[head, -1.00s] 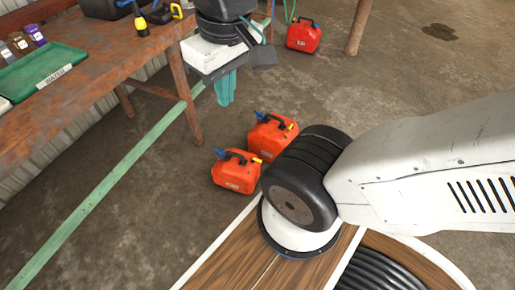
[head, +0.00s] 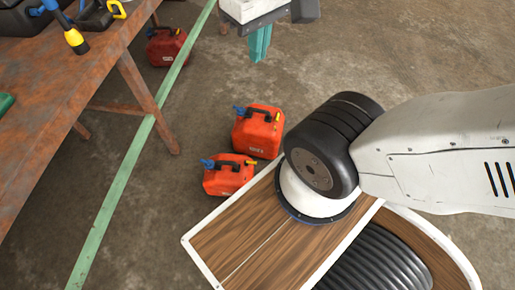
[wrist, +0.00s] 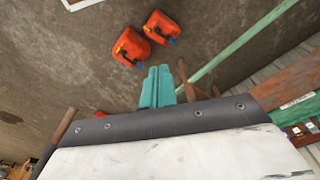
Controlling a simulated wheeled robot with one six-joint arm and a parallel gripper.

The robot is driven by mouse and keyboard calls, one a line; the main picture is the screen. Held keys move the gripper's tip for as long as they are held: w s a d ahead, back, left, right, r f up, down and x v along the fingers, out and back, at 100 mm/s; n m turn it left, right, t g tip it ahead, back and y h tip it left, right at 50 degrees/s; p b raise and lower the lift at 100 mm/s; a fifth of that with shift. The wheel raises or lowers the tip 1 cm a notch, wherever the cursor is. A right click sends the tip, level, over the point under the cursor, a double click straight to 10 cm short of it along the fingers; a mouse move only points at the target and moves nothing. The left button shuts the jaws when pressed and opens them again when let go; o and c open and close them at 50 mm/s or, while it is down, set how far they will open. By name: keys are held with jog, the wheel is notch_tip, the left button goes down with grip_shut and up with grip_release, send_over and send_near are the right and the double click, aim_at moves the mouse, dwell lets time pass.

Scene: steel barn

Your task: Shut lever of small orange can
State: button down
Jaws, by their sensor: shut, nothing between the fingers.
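The small orange can (head: 228,178) stands upright on the concrete floor, with a black handle, a blue part at its left end and a yellow part at its right. It also shows in the wrist view (wrist: 161,27). I cannot tell the state of its lever at this size. A larger orange can (head: 257,131) stands just behind it, also seen in the wrist view (wrist: 131,47). My gripper (head: 260,42) has teal fingers, shut and empty, beyond both cans and apart from them. The fingers also show in the wrist view (wrist: 157,88).
A rusty workbench (head: 88,88) with tools stands at the left. A darker red can (head: 167,46) is under its far end. My wooden-topped base is at the bottom. Open concrete floor lies behind the cans.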

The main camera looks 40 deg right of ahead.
jog(key=w+d+f+m, duration=0.15)
jog(key=w+f, duration=0.25)
jog(key=w, duration=0.4)
jog(key=w+d+f+m+g+y, duration=0.1)
jog(key=w+d+f, duration=0.3)
jog(key=w, duration=0.5)
jog(key=w+d+f+m, duration=0.1)
jog(key=w+f, duration=0.4)
jog(key=w, duration=0.3)
jog(key=w+d+f+m, duration=0.1)
jog(key=w+d+f, duration=0.15)
jog(key=f, duration=0.35)
jog(key=w+d+f+m, duration=0.1)
jog(key=w+f, duration=0.3)
jog(key=f, duration=0.2)
jog(key=d+f+m+g, duration=0.1)
jog(key=d+f, duration=0.2)
jog(key=f, duration=0.7)
jog(key=d+f+m, duration=0.1)
jog(key=d+f, duration=0.2)
jog(key=f, duration=0.7)
jog(key=s+d+f+m, duration=0.1)
jog(key=s+f, duration=0.3)
jog(key=f, duration=0.8)
jog(key=s+d+f+m, duration=0.1)
jog(key=s+f, duration=0.3)
jog(key=f, duration=0.9)
jog(key=shift+s+d+g+y, duration=0.15)
jog(key=shift+s+g+y, duration=0.15)
jog(key=shift+f, duration=0.1)
